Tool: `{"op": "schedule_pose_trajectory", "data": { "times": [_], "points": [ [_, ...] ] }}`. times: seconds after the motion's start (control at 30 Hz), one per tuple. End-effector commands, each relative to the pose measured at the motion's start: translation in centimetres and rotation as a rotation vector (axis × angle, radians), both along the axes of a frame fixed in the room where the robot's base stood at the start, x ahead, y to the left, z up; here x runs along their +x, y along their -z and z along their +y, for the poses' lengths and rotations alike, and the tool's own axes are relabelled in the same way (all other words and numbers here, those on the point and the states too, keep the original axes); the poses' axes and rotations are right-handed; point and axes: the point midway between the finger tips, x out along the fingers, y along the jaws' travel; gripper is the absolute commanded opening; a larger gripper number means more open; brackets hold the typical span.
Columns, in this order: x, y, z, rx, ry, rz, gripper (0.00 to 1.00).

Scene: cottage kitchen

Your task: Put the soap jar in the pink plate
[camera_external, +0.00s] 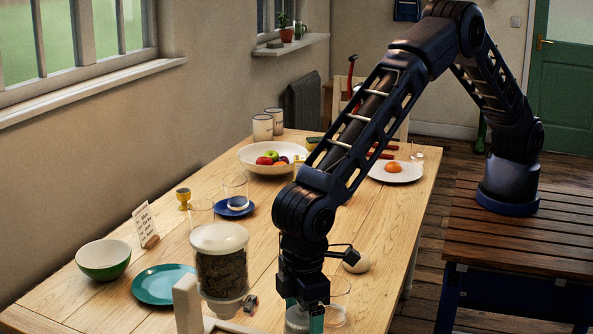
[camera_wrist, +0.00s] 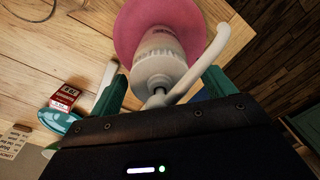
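I cannot make out the pink plate there.
Clear glasses (camera_external: 338,288) stand right beside my gripper. A lidded glass canister (camera_external: 221,268) and a white stand (camera_external: 187,305) are close at left. A teal plate (camera_external: 163,284), green bowl (camera_external: 103,259) and fruit bowl (camera_external: 247,157) are on the table (camera_external: 120,312). The table's middle has bare wood.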

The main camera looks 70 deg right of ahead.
Motion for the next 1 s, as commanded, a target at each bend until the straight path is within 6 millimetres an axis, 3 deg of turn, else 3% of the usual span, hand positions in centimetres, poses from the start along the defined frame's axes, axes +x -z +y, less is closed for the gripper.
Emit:
{"op": "schedule_pose_trajectory", "data": {
  "times": [0.27,0.43,1.0],
  "points": [
    [0.0,-0.1,0.0,0.0,0.0,0.0,0.83],
    [0.0,-1.2,0.1,0.003,0.0,-0.001,0.83],
    [0.0,-10.9,0.0,0.002,0.0,-0.001,0.83]
  ]
}}
